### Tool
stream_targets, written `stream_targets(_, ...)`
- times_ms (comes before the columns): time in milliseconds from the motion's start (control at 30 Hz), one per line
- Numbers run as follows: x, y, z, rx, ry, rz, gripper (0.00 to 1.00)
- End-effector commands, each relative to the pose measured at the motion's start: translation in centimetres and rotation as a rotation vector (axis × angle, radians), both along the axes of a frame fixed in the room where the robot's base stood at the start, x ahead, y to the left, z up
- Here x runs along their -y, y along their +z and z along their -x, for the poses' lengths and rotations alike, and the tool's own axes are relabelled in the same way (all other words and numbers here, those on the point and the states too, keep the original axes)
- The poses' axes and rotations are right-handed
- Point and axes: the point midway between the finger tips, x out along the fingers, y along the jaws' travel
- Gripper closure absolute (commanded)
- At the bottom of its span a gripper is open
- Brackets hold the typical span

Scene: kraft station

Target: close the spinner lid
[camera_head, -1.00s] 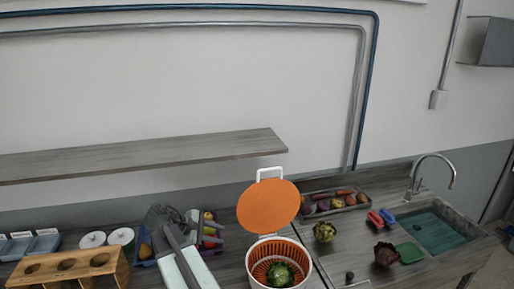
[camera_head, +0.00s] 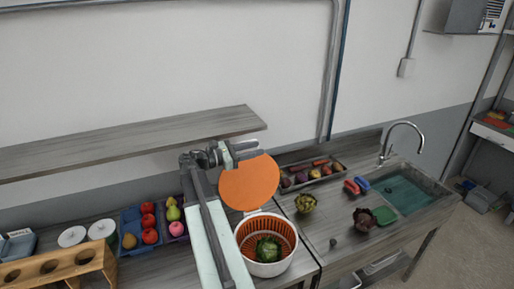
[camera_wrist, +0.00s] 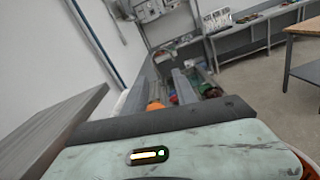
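The salad spinner is a white bowl (camera_head: 265,268) with an orange basket (camera_head: 250,236) inside, holding a green leafy head (camera_head: 268,249). Its orange lid (camera_head: 250,184) stands raised, tilted up at the back of the bowl. My gripper (camera_head: 250,151) is at the lid's upper edge, covering the lid's top and the handle there. The fingers look parted; I cannot tell whether they touch the lid. In the wrist view, a bit of orange (camera_wrist: 155,106) shows between the grey fingers.
A shelf (camera_head: 130,142) runs along the wall behind my arm. An artichoke (camera_head: 305,203), a vegetable tray (camera_head: 312,174) and the sink (camera_head: 405,192) are to the right.

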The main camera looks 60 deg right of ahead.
Motion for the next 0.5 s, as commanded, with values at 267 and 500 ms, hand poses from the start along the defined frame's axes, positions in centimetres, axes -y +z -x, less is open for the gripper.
stream_targets(267, 1.21, -0.01, 0.79, 0.001, 0.004, 0.0, 0.67)
stream_targets(500, 1.15, -0.02, 0.72, 0.001, 0.005, 0.0, 0.94)
